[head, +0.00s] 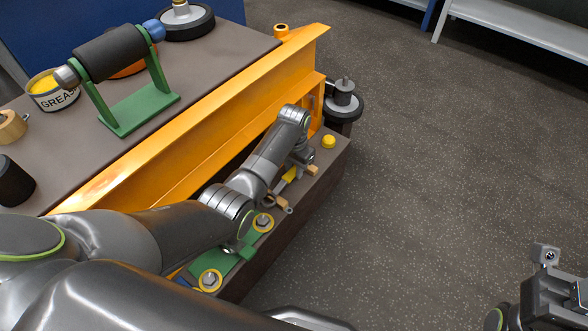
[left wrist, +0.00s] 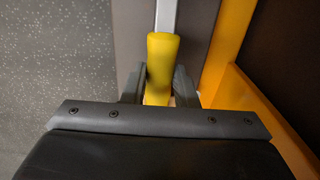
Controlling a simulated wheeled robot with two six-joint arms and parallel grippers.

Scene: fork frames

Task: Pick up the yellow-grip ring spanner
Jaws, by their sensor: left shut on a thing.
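The yellow-grip ring spanner shows its yellow handle (head: 290,174) in the head view, on the narrow brown ledge beside the orange beam. In the left wrist view its yellow grip (left wrist: 161,62) stands between my two fingers, with a silver shank running up out of the picture. My left gripper (head: 300,166) is shut on the yellow grip, at ledge height; I cannot tell whether the spanner touches the ledge. The spanner's ring end is not clear. My right gripper (head: 553,285) is partly in view at the lower right, away from the bench; its jaw state is unclear.
The orange beam (head: 200,125) runs close along the ledge (head: 335,160). A yellow knob (head: 328,141), a green plate with bolts (head: 237,250) and small wooden pieces share the ledge. A green roller stand (head: 140,110) and grease tin (head: 52,92) stand behind.

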